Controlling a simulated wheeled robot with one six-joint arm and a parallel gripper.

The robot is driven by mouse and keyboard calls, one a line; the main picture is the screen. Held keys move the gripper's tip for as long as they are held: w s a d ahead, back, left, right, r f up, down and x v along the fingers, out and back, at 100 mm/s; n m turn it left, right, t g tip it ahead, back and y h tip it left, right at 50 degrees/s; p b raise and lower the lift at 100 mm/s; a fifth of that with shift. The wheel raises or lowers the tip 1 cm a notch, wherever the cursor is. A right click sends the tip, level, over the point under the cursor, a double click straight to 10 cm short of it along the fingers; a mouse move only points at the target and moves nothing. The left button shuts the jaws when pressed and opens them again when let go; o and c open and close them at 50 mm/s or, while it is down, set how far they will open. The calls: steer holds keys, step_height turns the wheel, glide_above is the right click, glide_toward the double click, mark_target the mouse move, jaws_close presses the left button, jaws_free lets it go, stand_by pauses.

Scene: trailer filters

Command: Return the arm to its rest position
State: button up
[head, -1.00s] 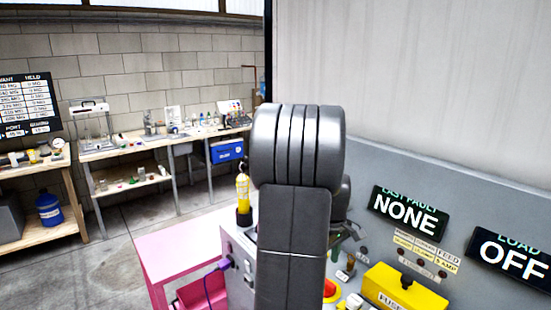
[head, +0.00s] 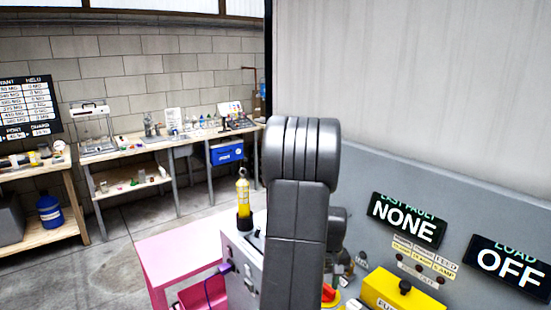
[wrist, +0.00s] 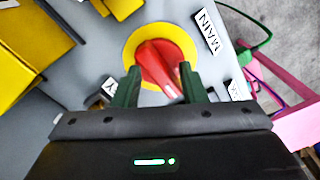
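My arm rises in the middle of the head view and hides my gripper there. In the wrist view my gripper (wrist: 159,70) is open, its two green fingers apart. The red handle (wrist: 155,62) of a rotary switch on a yellow disc (wrist: 186,42) lies beyond the fingertips, its lower end showing between them. I cannot tell how far the fingers are from it. In the head view the red handle (head: 328,293) shows partly behind my arm.
The grey panel carries a yellow fuse box (head: 396,290), a "NONE" display (head: 407,219) and an "OFF" display (head: 510,264). A pink table (head: 180,250) and a yellow cylinder (head: 243,196) stand left of my arm. Workbenches line the back wall, with open floor before them.

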steer(key=m+p, duration=0.1)
steer(key=m, duration=0.2)
steer(key=shift+r, duration=0.1)
steer(key=shift+w+r+m, duration=0.1)
steer(key=shift+r+m, duration=0.2)
step_height(320, 180, up, 12)
steer(key=b, duration=0.1)
steer(key=shift+s, duration=0.2)
